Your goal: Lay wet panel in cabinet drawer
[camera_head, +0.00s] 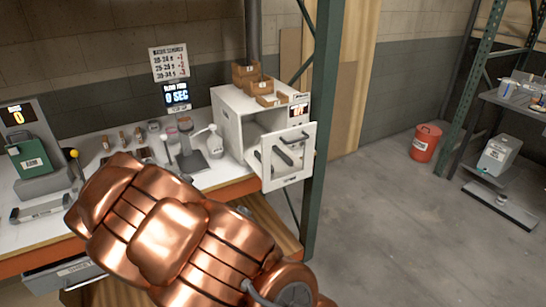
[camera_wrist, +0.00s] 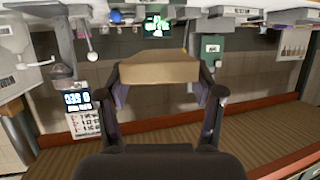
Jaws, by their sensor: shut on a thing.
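My gripper (camera_wrist: 163,78) shows in the wrist view, its two dark fingers shut on the sides of a tan, flat-faced piece (camera_wrist: 160,66), which looks like the panel. I cannot tell whether its face is wet. In the head view my copper arm hides the gripper and the piece. A white box-shaped cabinet (camera_head: 231,125) stands at the right end of the bench, with its front door (camera_head: 289,158) hanging open and dark parts showing at the opening. A grey drawer (camera_head: 62,275) with a label shows under the bench at lower left, partly hidden by my arm.
The white bench (camera_head: 40,232) holds a green-fronted machine (camera_head: 29,157), small bottles and a white jug (camera_head: 208,143). Brown bins (camera_head: 258,85) sit on the cabinet. A green post (camera_head: 324,100) stands beside it. Floor to the right is open, with a red bucket (camera_head: 425,142).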

